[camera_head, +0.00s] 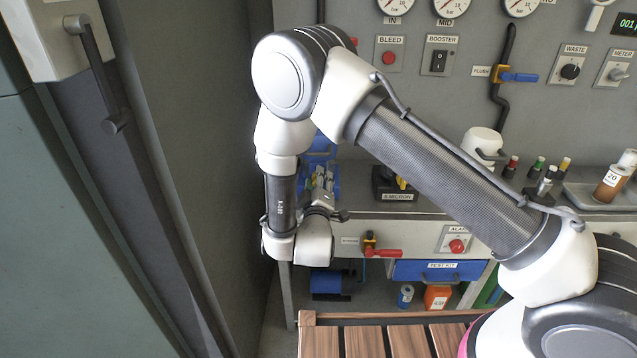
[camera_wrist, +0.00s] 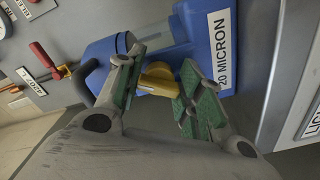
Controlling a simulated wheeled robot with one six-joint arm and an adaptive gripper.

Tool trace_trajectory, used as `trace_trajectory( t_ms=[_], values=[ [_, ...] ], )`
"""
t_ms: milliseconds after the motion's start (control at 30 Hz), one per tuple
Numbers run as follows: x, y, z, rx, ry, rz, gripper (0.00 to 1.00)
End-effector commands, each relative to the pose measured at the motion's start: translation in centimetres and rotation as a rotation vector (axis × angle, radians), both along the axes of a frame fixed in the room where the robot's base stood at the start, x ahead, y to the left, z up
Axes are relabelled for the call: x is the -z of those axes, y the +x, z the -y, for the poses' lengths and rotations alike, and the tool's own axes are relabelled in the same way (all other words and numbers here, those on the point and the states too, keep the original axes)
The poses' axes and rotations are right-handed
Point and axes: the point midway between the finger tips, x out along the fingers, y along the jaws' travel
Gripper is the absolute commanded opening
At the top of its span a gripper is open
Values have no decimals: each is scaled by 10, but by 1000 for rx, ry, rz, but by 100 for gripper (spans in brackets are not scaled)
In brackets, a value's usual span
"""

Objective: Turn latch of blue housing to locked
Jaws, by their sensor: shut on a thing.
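The blue housing (camera_wrist: 205,45), labelled 20 MICRON, fills the upper middle of the wrist view. In the head view only bits of the blue housing (camera_head: 322,146) show behind my arm. Its yellow latch (camera_wrist: 157,79) sticks out from its face in the wrist view. My gripper (camera_wrist: 161,76) has its green-padded fingers on either side of the latch and is shut on it. The fingers hide part of the latch, and its turn angle is hard to read. In the head view my gripper (camera_head: 323,188) points at the housing.
A black unit (camera_head: 393,185) labelled 5 MICRON stands right of the housing. Below are a red-handled valve (camera_head: 383,252) and a blue TEST KIT drawer (camera_head: 440,271). A grey cabinet wall (camera_head: 200,120) is close on the left. A wooden slatted surface (camera_head: 375,341) lies in front.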

Motion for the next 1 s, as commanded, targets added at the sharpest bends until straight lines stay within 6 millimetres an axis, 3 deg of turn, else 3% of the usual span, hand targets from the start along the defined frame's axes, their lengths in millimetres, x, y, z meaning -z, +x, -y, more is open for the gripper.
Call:
trace_trajectory(
  t_ms=[500,1000],
  values=[
    [-1,-1,1,-2,-438,-17,13],
    [-1,-1,0,-2,-606,-24,13]
  ],
)
